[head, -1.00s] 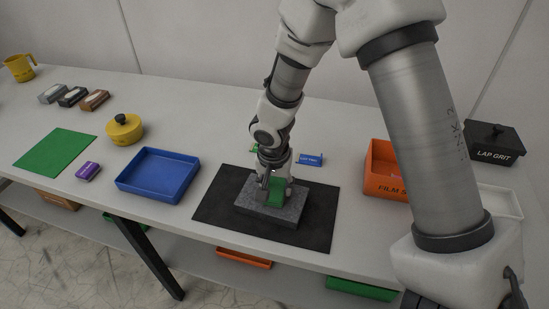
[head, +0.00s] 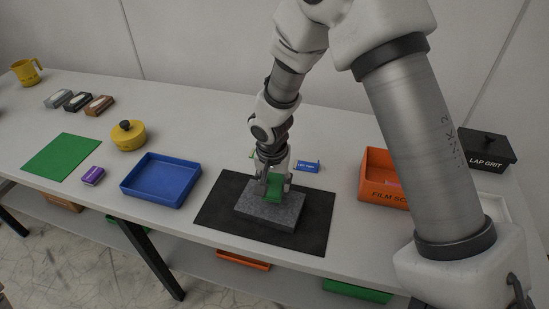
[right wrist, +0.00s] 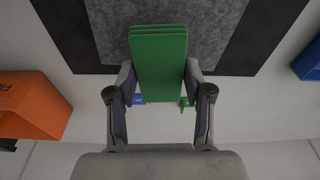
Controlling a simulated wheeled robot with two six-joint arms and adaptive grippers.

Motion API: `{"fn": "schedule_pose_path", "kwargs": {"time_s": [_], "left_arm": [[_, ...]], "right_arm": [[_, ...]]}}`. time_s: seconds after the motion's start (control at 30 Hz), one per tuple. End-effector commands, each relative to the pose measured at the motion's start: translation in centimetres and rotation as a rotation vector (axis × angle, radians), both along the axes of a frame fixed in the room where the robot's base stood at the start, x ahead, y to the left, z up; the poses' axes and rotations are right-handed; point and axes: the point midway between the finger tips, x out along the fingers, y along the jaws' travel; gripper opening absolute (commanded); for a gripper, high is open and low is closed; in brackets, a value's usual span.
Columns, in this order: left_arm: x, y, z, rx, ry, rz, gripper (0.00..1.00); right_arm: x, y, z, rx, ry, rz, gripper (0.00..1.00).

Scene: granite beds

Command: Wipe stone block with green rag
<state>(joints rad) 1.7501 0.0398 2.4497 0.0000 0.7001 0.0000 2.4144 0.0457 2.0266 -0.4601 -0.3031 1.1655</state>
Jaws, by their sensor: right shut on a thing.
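The grey speckled stone block (head: 270,212) lies flat on a black mat (head: 223,217) at the front of the bench; it also shows in the right wrist view (right wrist: 211,33). My right gripper (head: 276,186) points down over the back part of the block. It is shut on the folded green rag (right wrist: 158,65), with one finger on each side. The rag (head: 275,195) appears to be on or just above the block's top; I cannot tell whether it touches. My left gripper is out of view.
An orange bin (head: 376,178) and a black lidded box (head: 486,151) stand to the right. A small blue box (head: 308,166) is behind the mat.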

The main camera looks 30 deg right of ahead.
Motion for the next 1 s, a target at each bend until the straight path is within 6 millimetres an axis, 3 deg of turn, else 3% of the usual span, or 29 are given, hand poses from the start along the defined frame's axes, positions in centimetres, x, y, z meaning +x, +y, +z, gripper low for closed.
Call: {"fn": "schedule_pose_path", "kwargs": {"time_s": [0.5, 1.0], "left_arm": [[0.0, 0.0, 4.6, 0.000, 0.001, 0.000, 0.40], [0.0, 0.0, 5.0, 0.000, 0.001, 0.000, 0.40]], "right_arm": [[0.6, 0.2, 4.9, -0.001, 0.004, 0.011, 0.18], [0.7, 0.3, 5.4, 0.000, 0.004, 0.013, 0.18]]}}
